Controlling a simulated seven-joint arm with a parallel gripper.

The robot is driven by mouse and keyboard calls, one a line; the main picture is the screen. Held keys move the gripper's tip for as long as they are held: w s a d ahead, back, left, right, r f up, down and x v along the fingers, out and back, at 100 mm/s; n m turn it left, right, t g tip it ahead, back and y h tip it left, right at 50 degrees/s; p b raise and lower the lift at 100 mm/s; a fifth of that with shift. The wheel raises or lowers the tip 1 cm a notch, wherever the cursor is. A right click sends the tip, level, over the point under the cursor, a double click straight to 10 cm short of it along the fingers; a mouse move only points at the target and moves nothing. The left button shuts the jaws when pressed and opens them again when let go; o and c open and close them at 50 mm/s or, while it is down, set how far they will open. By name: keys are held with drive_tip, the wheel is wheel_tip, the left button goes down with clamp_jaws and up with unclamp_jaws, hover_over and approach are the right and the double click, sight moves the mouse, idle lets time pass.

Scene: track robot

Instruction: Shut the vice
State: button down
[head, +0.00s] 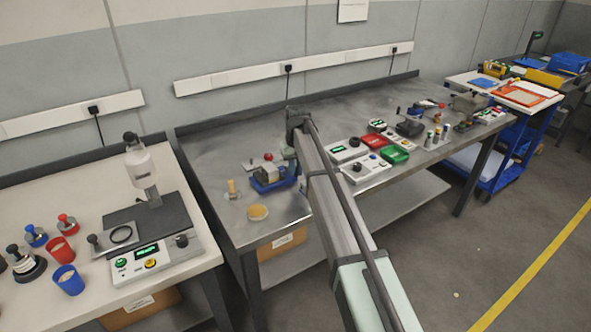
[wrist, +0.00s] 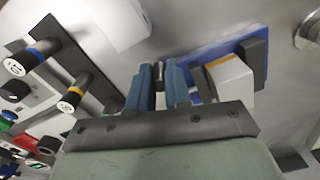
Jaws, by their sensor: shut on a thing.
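The vice (head: 272,184) is small and blue and stands near the left end of the grey bench. It also shows in the wrist view as a blue base (wrist: 240,48) with a dark jaw (wrist: 256,66). A pale block (wrist: 229,80) sits by that jaw, with an orange stripe along one edge. My gripper (wrist: 158,80) is shut on a short grey metal cylinder (wrist: 158,72), seemingly the vice's handle, left of the block. My fingers hide the vice's near side, so I cannot tell the gap there.
A white control box (head: 360,172), a green tray (head: 394,155) and a red tray (head: 375,141) stand right of my arm. A yellow disc (head: 258,212) lies near the front edge. Banded pegs (wrist: 78,92) stand at the wrist view's left.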

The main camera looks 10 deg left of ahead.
drive_tip(key=n, duration=0.1)
drive_tip(key=w+d+n, duration=0.1)
drive_tip(key=n, duration=0.1)
drive_tip(key=w+n, duration=0.1)
drive_tip(key=shift+w+d, duration=0.2)
drive_tip(key=shift+d, duration=0.05)
drive_tip(key=w+n, duration=0.1)
drive_tip(key=n, duration=0.1)
drive_tip(key=w+n, duration=0.1)
drive_tip(key=n, duration=0.1)
drive_tip(key=w+n, duration=0.1)
drive_tip(key=shift+d+n, duration=0.1)
drive_tip(key=shift+n, duration=0.3)
drive_tip(key=n, duration=0.1)
drive_tip(key=w+n, duration=0.1)
drive_tip(key=n, duration=0.1)
drive_tip(key=shift+w+a, duration=0.25)
drive_tip(key=shift+w, duration=0.05)
drive_tip(key=shift+w+a+n, duration=0.15)
drive_tip(key=shift+w+n, duration=0.15)
drive_tip(key=shift+n, duration=0.4)
drive_tip(key=shift+w+a+n, duration=0.15)
drive_tip(key=shift+w+n, duration=0.1)
drive_tip(key=shift+n, duration=0.45)
drive_tip(key=shift+a+r, duration=0.1)
drive_tip(key=c, duration=1.1)
unclamp_jaws()
